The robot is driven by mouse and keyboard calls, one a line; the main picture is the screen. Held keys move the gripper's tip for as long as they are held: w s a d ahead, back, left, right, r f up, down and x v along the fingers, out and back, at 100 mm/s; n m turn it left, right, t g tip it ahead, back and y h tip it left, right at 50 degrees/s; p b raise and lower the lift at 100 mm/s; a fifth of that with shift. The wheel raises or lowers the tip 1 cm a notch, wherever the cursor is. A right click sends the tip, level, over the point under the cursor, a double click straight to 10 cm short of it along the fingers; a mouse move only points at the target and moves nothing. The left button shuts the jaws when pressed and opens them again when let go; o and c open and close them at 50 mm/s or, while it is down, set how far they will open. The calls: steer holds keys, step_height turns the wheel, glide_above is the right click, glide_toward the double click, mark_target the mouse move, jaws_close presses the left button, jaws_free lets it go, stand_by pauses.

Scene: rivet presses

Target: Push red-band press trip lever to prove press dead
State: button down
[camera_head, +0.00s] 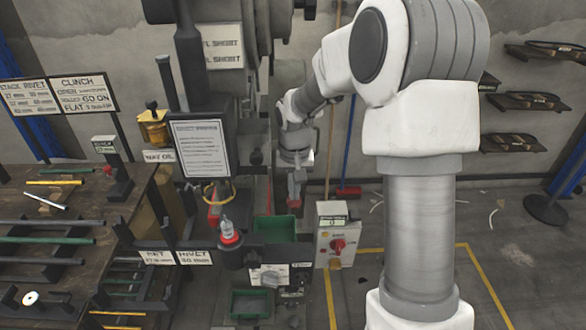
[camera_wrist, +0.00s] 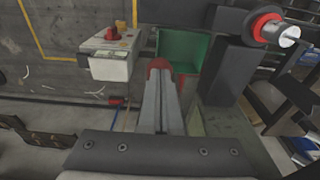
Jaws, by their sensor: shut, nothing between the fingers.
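The press (camera_head: 190,60) is a dark column-like machine with a printed sheet on it. A red ring (camera_head: 230,239) circles a pale cylinder at its front; it also shows at upper right in the wrist view (camera_wrist: 266,25). My gripper (camera_head: 294,206) is shut and empty, pointing down right of the sheet. In the wrist view a rounded red end (camera_wrist: 158,65) shows at the tips of my gripper (camera_wrist: 161,75). I cannot tell if it is the trip lever's knob or if they touch. No trip lever is clearly distinguishable; my arm hides part of the press's right side.
A control box (camera_head: 338,242) with a red knob stands right of the press. Green bins (camera_head: 275,229) sit at the press front. A workbench (camera_head: 70,215) with rods and signs is at left. Yellow-lined floor at right is mostly clear.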

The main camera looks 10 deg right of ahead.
steer(key=shift+f+b, duration=0.6)
steer(key=shift+f, duration=0.45)
steer(key=shift+f+b, duration=0.35)
steer(key=shift+f, duration=0.1)
steer(key=shift+r, duration=0.1)
steer(key=shift+r+p, duration=0.3)
steer(key=shift+r, duration=0.05)
steer(key=shift+s+a+r+p, duration=0.1)
steer(key=shift+s+r+p, duration=0.35)
steer(key=shift+r, duration=0.3)
steer(key=shift+s+a+r+p, duration=0.1)
steer(key=shift+s+r+p, duration=0.35)
steer(key=shift+r, duration=0.25)
steer(key=shift+s+a+r+p, duration=0.1)
steer(key=shift+s+r+p, duration=0.35)
steer(key=shift+r, duration=0.3)
